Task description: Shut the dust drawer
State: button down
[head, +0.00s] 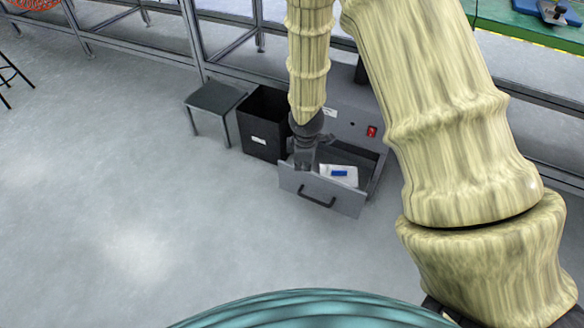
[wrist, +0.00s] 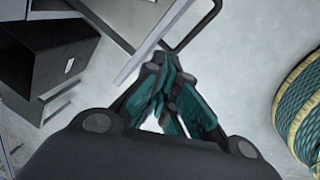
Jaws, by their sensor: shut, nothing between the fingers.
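The dust drawer (head: 322,190) stands pulled out of a grey cabinet, its front panel facing the open floor. Its dark bar handle (head: 317,202) shows on that panel and also in the wrist view (wrist: 193,32). A white item with a blue patch (head: 339,174) is inside the drawer. My gripper (head: 302,167) is over the left part of the drawer front in the head view. In the wrist view, its teal-padded fingers (wrist: 163,68) are shut and empty, close to the edge of the front panel (wrist: 150,42). I cannot tell whether they touch it.
A black open bin (head: 265,130) with a white label stands just left of the drawer. A small grey stool (head: 214,98) is further left. The cabinet face (head: 350,125) carries a red switch (head: 372,131). The floor in front of the drawer is clear.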

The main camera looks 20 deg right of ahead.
jog(key=s+a+r+n+h+p, duration=0.1)
jog(key=a+r+n+p, duration=0.25)
jog(key=a+n, duration=0.65)
jog(key=w+d+f+n+b, duration=0.3)
jog(key=d+f+b, duration=0.3)
jog(key=f, duration=0.3)
jog(key=shift+w+d+f, duration=0.3)
jog(key=shift+w+d, duration=0.1)
jog(key=shift+d, duration=0.3)
jog(key=shift+w+r, duration=0.1)
